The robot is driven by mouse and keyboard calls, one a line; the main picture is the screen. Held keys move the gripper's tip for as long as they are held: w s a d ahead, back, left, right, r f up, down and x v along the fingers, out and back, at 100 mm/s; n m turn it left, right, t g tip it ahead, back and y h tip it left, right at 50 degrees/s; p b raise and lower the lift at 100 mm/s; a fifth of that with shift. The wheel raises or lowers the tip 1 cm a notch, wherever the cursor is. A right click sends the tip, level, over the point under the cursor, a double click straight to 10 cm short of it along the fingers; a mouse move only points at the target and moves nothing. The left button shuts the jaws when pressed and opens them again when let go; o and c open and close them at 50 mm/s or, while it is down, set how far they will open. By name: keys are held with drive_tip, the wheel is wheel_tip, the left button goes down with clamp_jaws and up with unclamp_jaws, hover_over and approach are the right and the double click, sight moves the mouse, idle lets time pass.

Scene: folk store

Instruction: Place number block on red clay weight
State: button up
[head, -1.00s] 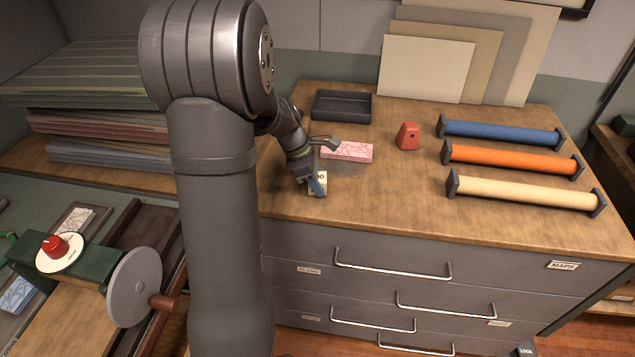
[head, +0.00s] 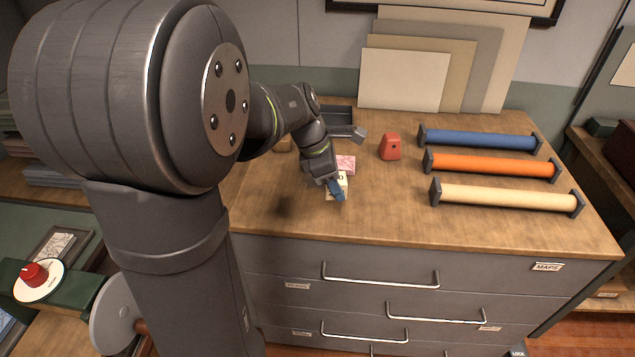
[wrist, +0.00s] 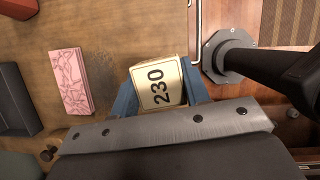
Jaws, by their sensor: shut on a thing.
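The number block is cream-coloured and marked 230 in the wrist view (wrist: 159,86). My gripper (wrist: 160,92) is shut on it, with a blue finger on either side. In the head view my gripper (head: 336,187) holds the block (head: 340,180) over the wooden cabinet top, in front of a pink patterned block. The block's height above the top is hard to tell. The red clay weight (head: 390,146) stands on the top, behind and to the right of my gripper, with nothing on it.
The pink block (head: 346,164) lies just behind my gripper and also shows in the wrist view (wrist: 71,82). A dark tray (head: 338,118) is farther back. Blue (head: 480,139), orange (head: 492,165) and cream (head: 505,200) rolls lie at right. Boards (head: 404,80) lean on the wall.

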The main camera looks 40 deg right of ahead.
drive_tip(key=shift+s+d+r, duration=0.5)
drive_tip(key=shift+d, duration=0.1)
drive_tip(key=d+r+n+t, duration=0.1)
drive_tip(key=d+r+n, duration=0.25)
drive_tip(key=d, duration=1.15)
drive_tip(key=d+r+n+t, duration=0.2)
drive_tip(key=d+r+n, duration=0.15)
drive_tip(key=d, duration=1.15)
hover_over(396, 134)
drive_tip(key=a, duration=0.2)
drive_tip(key=shift+h, duration=0.3)
drive_tip(key=f, duration=0.6)
drive_tip(key=shift+d+f, duration=0.25)
drive_tip(key=shift+f, duration=2.1)
drive_tip(key=shift+f, duration=0.1)
drive_tip(key=o, duration=1)
drive_tip(key=shift+c, duration=0.2)
